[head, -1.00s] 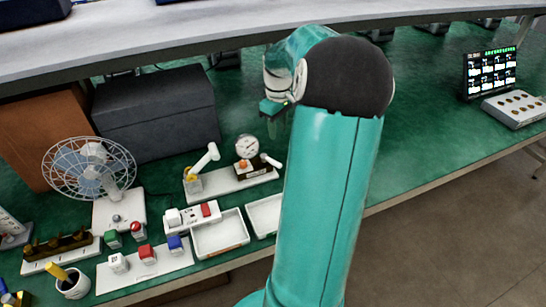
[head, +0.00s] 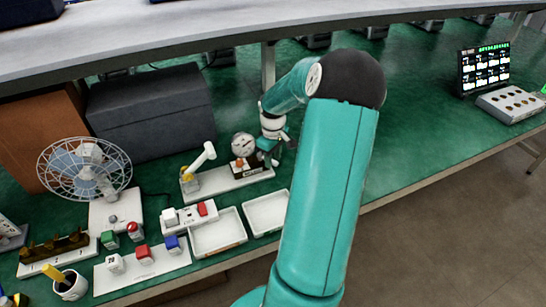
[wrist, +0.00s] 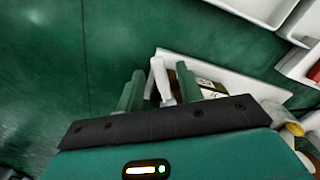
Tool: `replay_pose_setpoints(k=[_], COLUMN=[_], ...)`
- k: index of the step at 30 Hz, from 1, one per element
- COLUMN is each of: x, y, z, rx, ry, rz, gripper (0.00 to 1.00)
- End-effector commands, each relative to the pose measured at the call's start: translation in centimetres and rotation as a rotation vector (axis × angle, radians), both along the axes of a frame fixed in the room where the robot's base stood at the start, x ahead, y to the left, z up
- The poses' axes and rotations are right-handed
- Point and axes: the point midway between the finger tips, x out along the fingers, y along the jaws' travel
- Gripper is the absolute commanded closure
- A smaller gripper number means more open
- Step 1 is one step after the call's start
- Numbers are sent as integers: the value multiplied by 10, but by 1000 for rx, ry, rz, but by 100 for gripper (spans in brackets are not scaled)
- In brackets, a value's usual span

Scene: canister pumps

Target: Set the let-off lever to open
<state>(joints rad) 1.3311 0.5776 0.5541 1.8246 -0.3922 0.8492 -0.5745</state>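The canister pump stands on a white base board (head: 225,183), with a pump arm (head: 203,156) raised at its left end and a round gauge (head: 243,146) on a dark block at its right end. My gripper (head: 269,157) is beside the right side of that block. In the wrist view, the white let-off lever (wrist: 161,80) shows between the two green fingers of my gripper (wrist: 158,90). The fingers are apart, with gaps visible on both sides of the lever. In the head view my gripper mostly hides the lever.
White trays (head: 265,213) and a switch strip (head: 190,215) lie in front of the pump. A fan (head: 85,170) and a dark box (head: 150,110) stand to the left and behind. An overhead shelf (head: 230,25) runs across the back.

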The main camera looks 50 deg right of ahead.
Motion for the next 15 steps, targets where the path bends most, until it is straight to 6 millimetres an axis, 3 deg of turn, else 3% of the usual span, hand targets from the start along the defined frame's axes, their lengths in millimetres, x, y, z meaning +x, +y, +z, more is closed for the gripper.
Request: replay_pose_setpoints(k=[4,10,15], x=[0,0,0], y=[0,0,0], z=[0,0,0], rx=[0,0,0], ry=[0,1,1], rz=[0,0,0], gripper=[64,100,100])
